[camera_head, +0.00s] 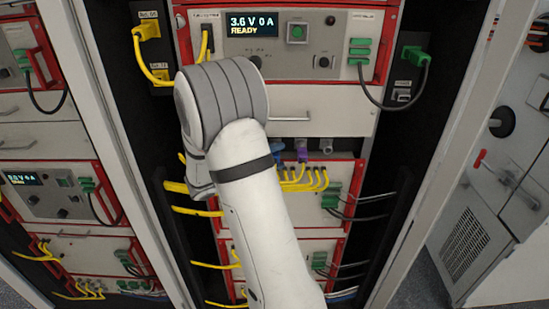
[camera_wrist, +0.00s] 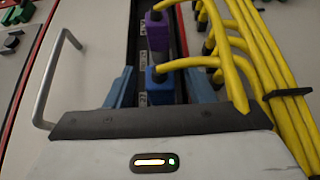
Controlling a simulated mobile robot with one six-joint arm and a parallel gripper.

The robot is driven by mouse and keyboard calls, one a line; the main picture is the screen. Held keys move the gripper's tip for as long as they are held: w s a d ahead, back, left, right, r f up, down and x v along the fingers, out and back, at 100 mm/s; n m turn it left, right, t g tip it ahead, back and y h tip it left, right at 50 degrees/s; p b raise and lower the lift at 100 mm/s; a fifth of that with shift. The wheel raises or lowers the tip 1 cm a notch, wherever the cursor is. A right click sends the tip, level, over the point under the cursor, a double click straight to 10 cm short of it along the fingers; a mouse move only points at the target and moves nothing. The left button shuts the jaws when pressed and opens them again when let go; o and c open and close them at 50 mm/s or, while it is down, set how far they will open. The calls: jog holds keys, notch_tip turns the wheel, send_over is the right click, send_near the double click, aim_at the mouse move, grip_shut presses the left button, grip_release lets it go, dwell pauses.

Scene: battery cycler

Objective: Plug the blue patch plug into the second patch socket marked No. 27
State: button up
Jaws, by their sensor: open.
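The blue patch plug (camera_wrist: 159,84) stands in a dark socket strip in the wrist view, with a yellow cable leading off to the right. My gripper (camera_wrist: 159,82) is open, with one blue finger on each side of the plug. A gap shows on the left; contact on the right cannot be told. A purple plug (camera_wrist: 157,32) stands in the same strip just beyond. Small number labels (camera_wrist: 142,98) run along the strip, too blurred to read surely. The head view shows the blue plug (camera_head: 279,157) and purple plug (camera_head: 302,151); my arm hides the gripper there.
Several yellow cables (camera_wrist: 265,75) bunch closely at the right of my gripper. A metal drawer handle (camera_wrist: 55,85) sticks out at the left. The cycler display (camera_head: 252,24) reads 3.6 V 0 A READY. Black side rails with cables flank the rack.

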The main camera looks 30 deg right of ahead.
jog(key=a+b, duration=0.2)
jog(key=a, duration=0.6)
jog(key=s+a+g+y, duration=0.2)
jog(key=s+y, duration=0.6)
jog(key=s, duration=0.4)
jog(key=s+a+t+y, duration=0.6)
jog(key=a+y, duration=0.4)
jog(key=a, duration=0.3)
jog(key=shift+f+n, duration=0.25)
jog(key=shift+n, duration=0.15)
